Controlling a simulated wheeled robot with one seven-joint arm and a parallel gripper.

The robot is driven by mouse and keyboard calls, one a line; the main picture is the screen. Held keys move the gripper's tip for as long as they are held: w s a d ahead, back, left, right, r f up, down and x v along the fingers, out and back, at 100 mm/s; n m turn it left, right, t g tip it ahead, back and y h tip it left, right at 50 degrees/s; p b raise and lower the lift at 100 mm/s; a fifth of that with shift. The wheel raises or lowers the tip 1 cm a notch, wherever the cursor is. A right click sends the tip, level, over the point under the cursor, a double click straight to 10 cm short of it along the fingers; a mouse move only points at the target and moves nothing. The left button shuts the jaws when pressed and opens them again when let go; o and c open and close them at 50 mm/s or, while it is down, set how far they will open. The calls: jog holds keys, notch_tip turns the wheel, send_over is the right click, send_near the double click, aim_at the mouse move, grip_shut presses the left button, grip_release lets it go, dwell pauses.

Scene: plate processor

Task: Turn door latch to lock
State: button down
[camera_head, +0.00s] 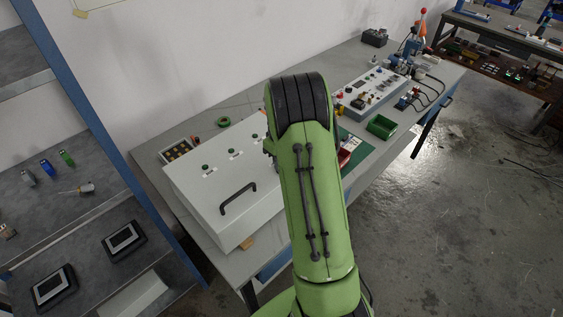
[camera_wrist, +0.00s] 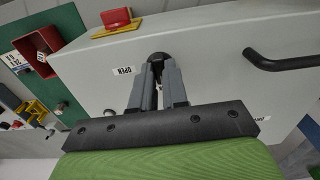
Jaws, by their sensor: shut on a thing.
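The white cabinet (camera_head: 228,205) stands on the grey workbench, its front panel towards me, with a black bar handle (camera_head: 238,198) on it. In the wrist view the panel (camera_wrist: 215,50) fills the middle, with the same handle (camera_wrist: 282,62) at right. A small black latch knob (camera_wrist: 159,57) sits on the panel beside a label reading OPEN (camera_wrist: 123,70). My gripper (camera_wrist: 160,72) has its two grey fingers shut around the knob, which hides most of it. In the head view my green arm hides the gripper and the latch.
A red block on a yellow base (camera_wrist: 116,20) sits at the panel's edge. A red bin (camera_wrist: 37,50) lies beyond it. A green bin (camera_head: 381,126) and a control panel (camera_head: 368,90) stand right of my arm. Open floor (camera_head: 440,220) lies at right.

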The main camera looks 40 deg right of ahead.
jog(key=shift+w, duration=0.1)
jog(key=c, duration=1.1)
grip_release()
jog(key=shift+c, duration=0.2)
notch_tip(320, 180, up, 16)
jog(key=p, duration=0.1)
jog(key=shift+p, duration=0.35)
jog(key=shift+f, duration=0.15)
